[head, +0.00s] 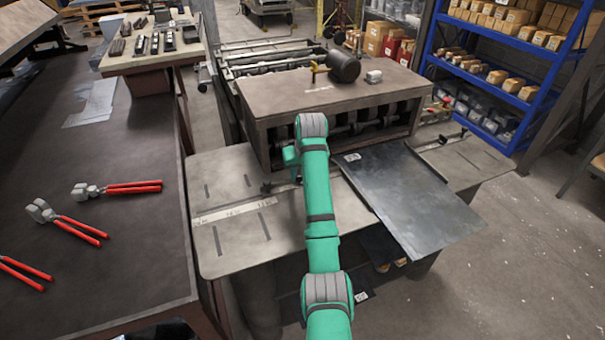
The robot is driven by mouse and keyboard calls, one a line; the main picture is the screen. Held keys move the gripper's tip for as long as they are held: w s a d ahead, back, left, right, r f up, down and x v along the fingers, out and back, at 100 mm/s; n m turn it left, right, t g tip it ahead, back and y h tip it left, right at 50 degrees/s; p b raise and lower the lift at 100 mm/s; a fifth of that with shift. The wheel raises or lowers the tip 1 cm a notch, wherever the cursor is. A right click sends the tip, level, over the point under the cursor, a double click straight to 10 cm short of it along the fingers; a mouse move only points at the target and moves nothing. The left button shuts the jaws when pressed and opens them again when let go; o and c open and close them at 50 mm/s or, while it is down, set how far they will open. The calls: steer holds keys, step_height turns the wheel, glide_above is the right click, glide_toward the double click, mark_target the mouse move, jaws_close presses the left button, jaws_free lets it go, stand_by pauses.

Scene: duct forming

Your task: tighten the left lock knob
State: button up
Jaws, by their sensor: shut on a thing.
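My green arm reaches forward over the machine's front table, and its wrist bends down at the left front of the roller housing. My gripper (296,178) is small and mostly hidden by the arm, low at the left end of the gauge bar. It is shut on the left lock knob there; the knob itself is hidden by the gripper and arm. The bar's right end (462,132) shows beyond the sheet.
A dark metal sheet (410,195) lies on the front table (225,225), overhanging its front edge. The roller housing (330,95) stands close behind my wrist. A dark bench (100,260) with red-handled pliers (120,188) is at left. Blue shelving (505,75) stands back right.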

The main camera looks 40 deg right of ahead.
steer(key=shift+m, duration=0.7)
steer(key=o, duration=1.1)
steer(key=shift+c, duration=0.2)
